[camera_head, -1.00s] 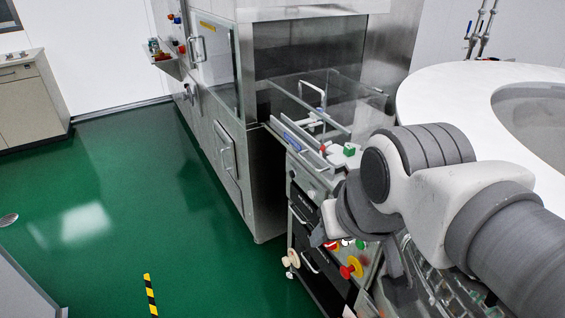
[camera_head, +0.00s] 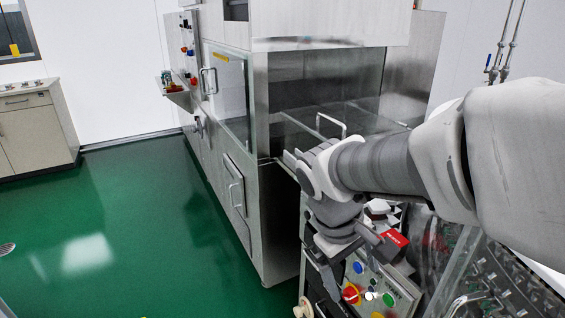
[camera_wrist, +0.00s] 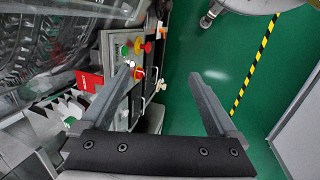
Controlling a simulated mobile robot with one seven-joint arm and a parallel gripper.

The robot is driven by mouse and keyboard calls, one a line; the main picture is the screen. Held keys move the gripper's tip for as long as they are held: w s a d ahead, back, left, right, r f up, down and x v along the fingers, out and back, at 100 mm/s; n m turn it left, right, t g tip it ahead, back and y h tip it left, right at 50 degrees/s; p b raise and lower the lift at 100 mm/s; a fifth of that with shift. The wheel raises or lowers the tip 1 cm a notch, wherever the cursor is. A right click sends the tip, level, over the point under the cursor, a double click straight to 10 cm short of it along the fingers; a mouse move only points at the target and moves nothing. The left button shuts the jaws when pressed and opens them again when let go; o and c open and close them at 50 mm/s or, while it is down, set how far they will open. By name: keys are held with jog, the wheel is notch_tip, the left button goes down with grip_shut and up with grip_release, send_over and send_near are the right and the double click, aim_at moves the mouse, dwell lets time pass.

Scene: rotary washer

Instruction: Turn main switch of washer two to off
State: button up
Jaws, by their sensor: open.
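A control panel (camera_head: 375,290) on the washer's front, at the bottom of the head view, carries a red-and-yellow rotary switch (camera_head: 351,294), with blue, white and green buttons around it. In the wrist view, the panel (camera_wrist: 125,42) stands at upper left, and a red-and-yellow knob (camera_wrist: 138,73) shows beside the left fingertip. My gripper (camera_wrist: 163,72) is open and empty, its left finger near the panel and its right finger over the floor. I cannot tell whether the finger touches the knob. In the head view, my wrist hangs above the panel. No washer number is readable.
A steel machine (camera_head: 285,130) with its own control panel (camera_head: 190,50) stands behind. A beige knob (camera_head: 303,308) sticks out low beside the washer panel. A red box (camera_head: 392,243) lies near my wrist. Green floor (camera_head: 150,230) is free at left.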

jog(key=w+a+f+n+g+h+b, duration=0.1)
jog(key=w+f+n+h+b, duration=0.3)
jog(key=f, duration=0.6)
jog(key=w+a+f+n+h+b, duration=0.1)
jog(key=w+f+n+h+b, duration=0.25)
jog(key=w+f, duration=0.45)
jog(key=n+t+h+b, duration=0.4)
jog(key=n+t+h, duration=0.25)
jog(key=n, duration=0.35)
send_near(349, 296)
jog(key=f+b+x, duration=0.2)
jog(key=x, duration=0.7)
jog(key=shift+w+t+y, duration=0.35)
jog(key=shift+t+y, duration=0.05)
jog(key=shift+t, duration=0.05)
jog(key=shift+a, duration=0.15)
jog(key=c, duration=1.4)
